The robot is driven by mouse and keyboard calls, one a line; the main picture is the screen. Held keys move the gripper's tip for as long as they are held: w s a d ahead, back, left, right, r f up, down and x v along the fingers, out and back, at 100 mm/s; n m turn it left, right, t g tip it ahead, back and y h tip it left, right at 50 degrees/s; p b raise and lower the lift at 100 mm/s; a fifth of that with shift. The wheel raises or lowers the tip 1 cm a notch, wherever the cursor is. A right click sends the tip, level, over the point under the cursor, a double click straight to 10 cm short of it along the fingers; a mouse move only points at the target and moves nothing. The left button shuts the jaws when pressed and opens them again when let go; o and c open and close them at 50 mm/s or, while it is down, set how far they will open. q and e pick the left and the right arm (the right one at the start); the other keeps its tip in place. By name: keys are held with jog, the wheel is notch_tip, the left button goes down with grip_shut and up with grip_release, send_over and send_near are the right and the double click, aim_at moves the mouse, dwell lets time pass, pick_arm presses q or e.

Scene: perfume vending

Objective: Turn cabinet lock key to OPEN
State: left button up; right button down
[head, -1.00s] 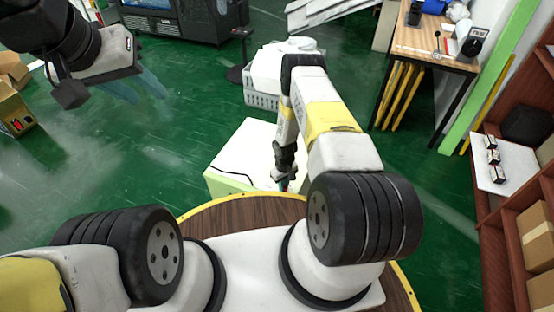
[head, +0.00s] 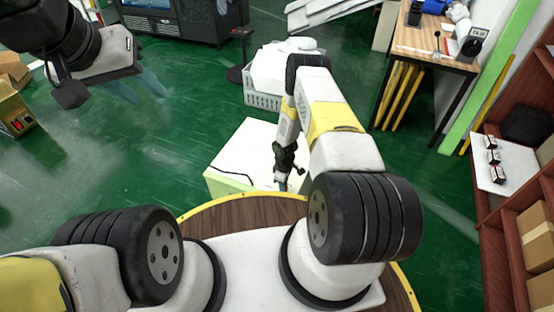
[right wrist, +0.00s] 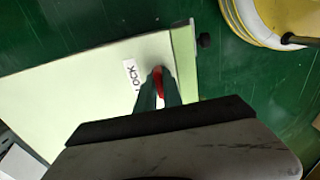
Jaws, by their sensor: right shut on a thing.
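The cabinet (head: 238,150) is a pale box on the floor in front of me, with a dark cable lying on its top. In the right wrist view its pale green top (right wrist: 75,90) carries a white label (right wrist: 131,73) with partly hidden letters, seemingly "LOCK". A red key (right wrist: 159,82) is near the cabinet's edge, beside the label. My right gripper (right wrist: 158,88) is shut on the key, and its fingers hide part of it. In the head view the right gripper (head: 283,184) is low at the cabinet's near right side. My left gripper (head: 140,88) is open and empty, raised at upper left.
A round wooden surface with a yellow rim (head: 240,207) lies close in front of me. A grey crate (head: 262,100) stands behind the cabinet. A wooden table (head: 430,45) and a brown shelf (head: 490,225) stand at right.

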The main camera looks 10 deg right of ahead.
jog(key=shift+w, duration=0.1)
jog(key=c, duration=1.5)
grip_release()
jog(key=shift+r, duration=0.1)
notch_tip(320, 180, up, 8)
jog(key=shift+f, duration=0.15)
